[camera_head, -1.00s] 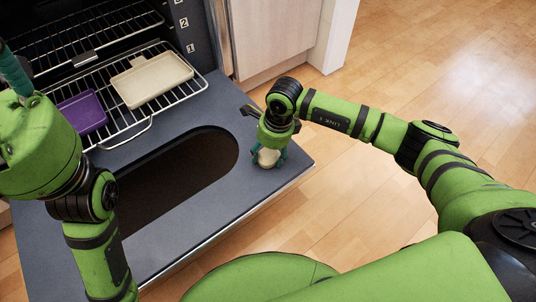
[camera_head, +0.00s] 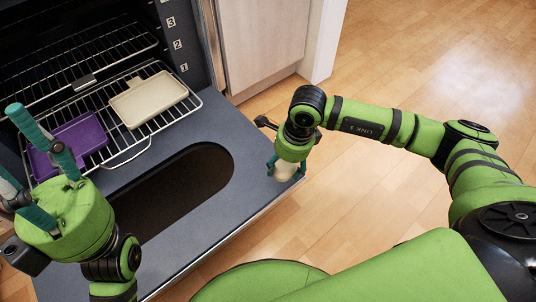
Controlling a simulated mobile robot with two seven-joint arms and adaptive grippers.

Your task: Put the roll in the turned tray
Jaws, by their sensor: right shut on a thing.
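The roll (camera_head: 285,174) is a small cream piece, mostly hidden between the teal fingers of my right gripper (camera_head: 286,172). That gripper points down and is shut on the roll near the right edge of the open oven door. A cream tray (camera_head: 148,98) and a purple tray (camera_head: 82,134) lie on the pulled-out rack inside the oven mouth, to the left. The cream tray looks empty; the purple one is partly covered by my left gripper. My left gripper (camera_head: 12,140) has its teal fingers spread apart, open and empty, at the left.
The wire rack (camera_head: 133,152) sticks out over the open door (camera_head: 235,125), which has a dark oval window (camera_head: 185,185). A second rack (camera_head: 95,50) sits higher inside. A pale cabinet (camera_head: 262,45) stands right of the oven. The wooden floor at right is clear.

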